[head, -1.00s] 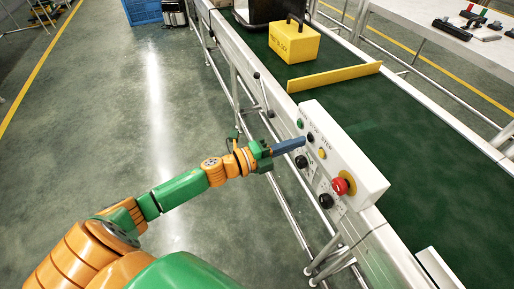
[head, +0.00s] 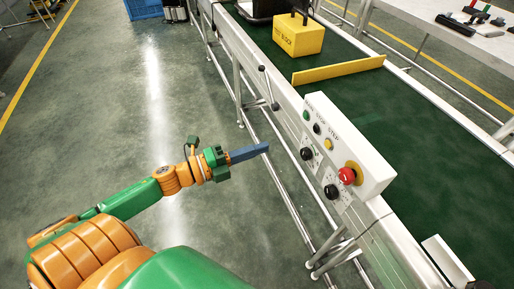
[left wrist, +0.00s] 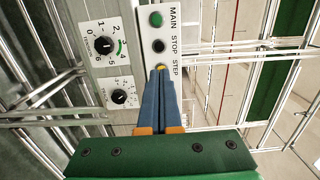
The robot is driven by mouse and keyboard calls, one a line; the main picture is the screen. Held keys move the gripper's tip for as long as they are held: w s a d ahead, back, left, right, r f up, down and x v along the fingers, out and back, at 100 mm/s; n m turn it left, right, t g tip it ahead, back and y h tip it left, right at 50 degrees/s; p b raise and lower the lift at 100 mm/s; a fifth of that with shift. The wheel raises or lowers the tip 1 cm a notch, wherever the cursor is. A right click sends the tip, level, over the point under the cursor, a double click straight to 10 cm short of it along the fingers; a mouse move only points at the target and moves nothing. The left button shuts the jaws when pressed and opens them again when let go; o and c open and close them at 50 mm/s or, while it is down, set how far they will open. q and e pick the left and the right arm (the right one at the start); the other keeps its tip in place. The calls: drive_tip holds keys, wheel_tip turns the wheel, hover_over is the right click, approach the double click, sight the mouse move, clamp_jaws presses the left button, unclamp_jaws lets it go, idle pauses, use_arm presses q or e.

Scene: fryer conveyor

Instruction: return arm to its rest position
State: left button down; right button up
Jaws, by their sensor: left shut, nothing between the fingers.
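My left arm (head: 130,200) comes in from the lower left in the head view. Its gripper (head: 262,149) has long blue fingers, shut together and empty, and points right toward the conveyor's side. In the head view a gap shows between the fingertips and the white control box (head: 375,168). In the left wrist view the shut fingers (left wrist: 162,72) point at the panel, with their tips overlapping the yellow STEP button (left wrist: 160,67). A green button (left wrist: 156,19) and a black button (left wrist: 158,46) sit above it. My right gripper is not in view.
The conveyor (head: 430,150) with a green belt runs along the right. A yellow block (head: 298,36) and a yellow bar (head: 338,70) are on it. The box carries a red emergency button (head: 347,176) and black knobs (head: 331,191). Open floor (head: 110,110) lies left.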

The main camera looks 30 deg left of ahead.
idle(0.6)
use_arm(q)
drive_tip(key=a+f+n+y+p, duration=0.3)
drive_tip(key=a+f+n+y, duration=0.3)
drive_tip(key=f+n, duration=0.1)
drive_tip(key=s+a+f+n+g+y+p, duration=0.25)
drive_tip(key=s+f+n, duration=0.2)
drive_tip(key=f, duration=0.35)
drive_tip(key=s+a+f+n+g+y+p, duration=0.1)
drive_tip(key=s+f+n+g+y, duration=0.15)
drive_tip(key=f+n, duration=0.35)
drive_tip(key=s+d+f+n+g+p, duration=0.1)
drive_tip(key=s+d+f+g, duration=0.2)
drive_tip(key=s, duration=0.5)
drive_tip(key=s+d+f+n+g, duration=0.2)
drive_tip(key=s+d+f, duration=0.2)
drive_tip(key=s, duration=0.4)
drive_tip(key=s+d+f+n+g+p, duration=0.1)
drive_tip(key=s+d+f+n+g, duration=0.1)
drive_tip(key=s, duration=0.6)
wheel_tip(320, 180, down, 4)
drive_tip(key=shift+s+d+r+g+p, duration=0.2)
drive_tip(key=shift+d+g+p, duration=0.1)
drive_tip(key=shift+d+g, duration=0.6)
drive_tip(key=shift+d, duration=0.15)
